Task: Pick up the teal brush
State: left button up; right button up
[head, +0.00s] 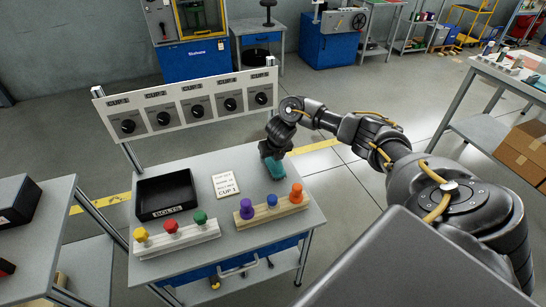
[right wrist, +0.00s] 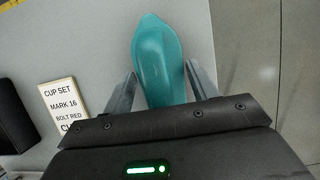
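The teal brush (head: 275,168) lies near the back right edge of the grey table (head: 215,256). In the right wrist view the brush (right wrist: 158,60) shows its smooth rounded back and runs between the two fingers of my right gripper (right wrist: 160,88). The fingers stand on either side of it, with a small gap at each side. In the head view my right gripper (head: 272,152) is over the brush from behind and hides part of it. My left gripper is not in view.
A black bolts tray (head: 166,212), a white sign card (head: 225,185) and two racks of coloured pegs, a white one (head: 178,238) and a wooden one (head: 270,213), stand on the table. A dial panel (head: 190,103) rises behind it.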

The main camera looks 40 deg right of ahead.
jog(key=c, duration=0.6)
jog(key=shift+o, duration=0.2)
jog(key=shift+r, duration=0.15)
